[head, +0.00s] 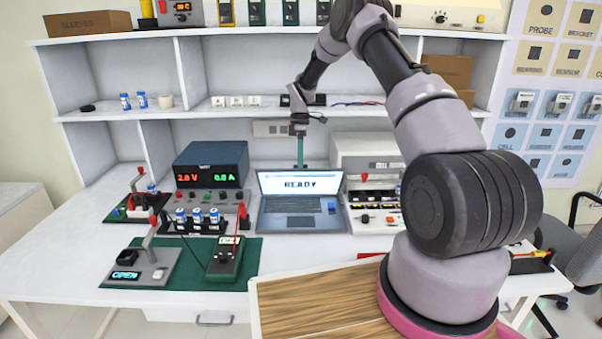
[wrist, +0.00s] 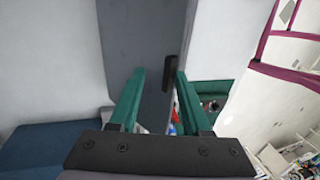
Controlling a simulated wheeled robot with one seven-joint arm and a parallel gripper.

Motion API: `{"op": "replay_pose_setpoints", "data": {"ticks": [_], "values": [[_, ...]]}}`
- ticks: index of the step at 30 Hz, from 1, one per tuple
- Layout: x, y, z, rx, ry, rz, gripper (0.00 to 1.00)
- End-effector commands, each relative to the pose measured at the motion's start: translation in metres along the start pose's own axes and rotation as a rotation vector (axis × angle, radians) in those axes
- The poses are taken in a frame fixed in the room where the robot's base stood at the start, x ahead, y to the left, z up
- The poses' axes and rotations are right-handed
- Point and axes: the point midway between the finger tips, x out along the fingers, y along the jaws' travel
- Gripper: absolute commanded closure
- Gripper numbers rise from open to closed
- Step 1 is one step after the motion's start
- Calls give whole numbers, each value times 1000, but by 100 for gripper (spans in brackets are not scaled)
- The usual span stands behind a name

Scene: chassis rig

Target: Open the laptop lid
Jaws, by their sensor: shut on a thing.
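The laptop (head: 290,222) stands on the white bench in the head view. Its lid (head: 300,194) is raised, and the lit screen shows "READY". The exact contact at the fingertips is hard to see.
A power supply (head: 210,165) stands left of the laptop, and a white instrument (head: 365,155) stands close on its right. A green mat (head: 190,278) with test devices lies at the front left. Shelves (head: 225,107) run behind and above the bench.

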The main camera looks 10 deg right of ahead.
Motion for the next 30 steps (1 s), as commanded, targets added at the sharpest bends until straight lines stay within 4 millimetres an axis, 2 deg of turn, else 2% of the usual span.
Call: {"op": "replay_pose_setpoints", "data": {"ticks": [1, 3, 12, 19, 30], "values": [[3, 13, 3, -2, -4, 13, 100], [-3, 21, 3, -2, -5, 13, 100], [-15, 47, 3, -2, -7, 7, 100], [-17, 54, 3, -5, -10, 2, 100], [-17, 55, 3, -6, -10, 0, 100]]}}
